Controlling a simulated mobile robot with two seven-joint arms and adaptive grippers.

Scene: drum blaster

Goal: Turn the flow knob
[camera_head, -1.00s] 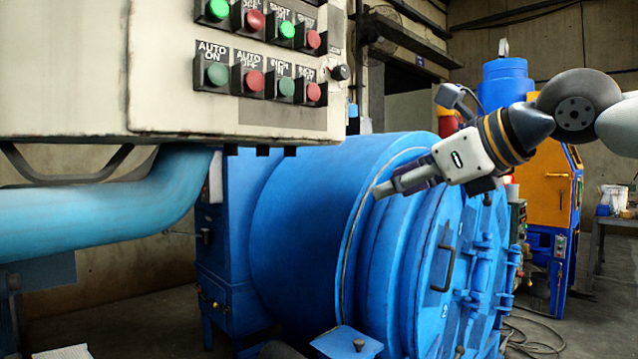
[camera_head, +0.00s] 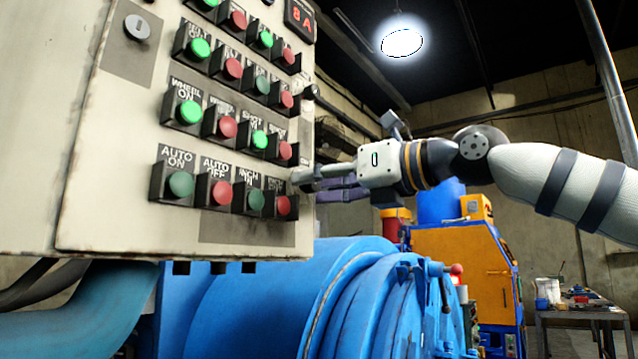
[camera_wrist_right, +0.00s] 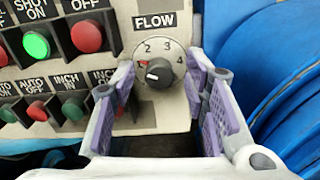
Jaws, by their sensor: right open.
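The flow knob (camera_wrist_right: 158,73) is a black round knob under the FLOW label on the control panel. My right gripper (camera_wrist_right: 163,69) is open, with one finger on each side of the knob in the right wrist view. I cannot tell whether either finger touches it. My left gripper is not in view.
The control box (camera_head: 90,180) carries rows of green and red buttons close to the left of the gripper. A large blue drum machine (camera_head: 270,295) stands below. An orange cabinet (camera_head: 460,270) and a table (camera_head: 580,313) stand further back.

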